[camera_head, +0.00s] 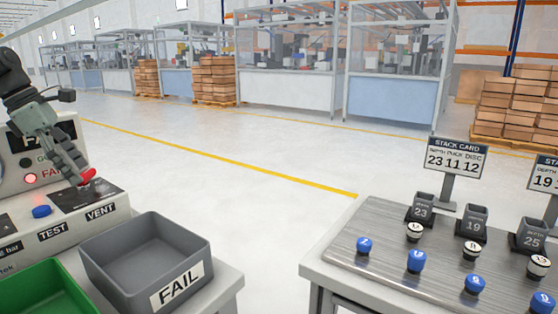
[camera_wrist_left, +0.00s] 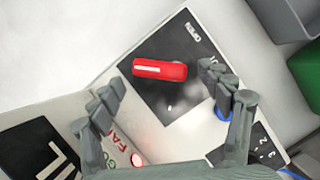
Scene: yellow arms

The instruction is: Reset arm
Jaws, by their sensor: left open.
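My left gripper (camera_head: 78,172) comes in from the left over the test machine's console (camera_head: 90,222). In the left wrist view its two fingers (camera_wrist_left: 165,92) are spread apart with nothing between them. A red bar-shaped lever (camera_head: 88,177) sits on the console's dark panel, close to the fingertips in the head view. In the left wrist view the red lever (camera_wrist_left: 160,70) lies beyond the fingertips, apart from them. A blue button (camera_head: 41,211) is on the console near the TEST label. A red lamp (camera_head: 30,178) beside the FAIL text is lit. My right gripper is not in view.
A grey FAIL bin (camera_head: 150,295) and a green bin (camera_head: 45,285) stand in front of the console. A table (camera_head: 335,285) at right holds blue and white-topped pucks, dark numbered holders and a stack card (camera_head: 456,157). Open floor lies between.

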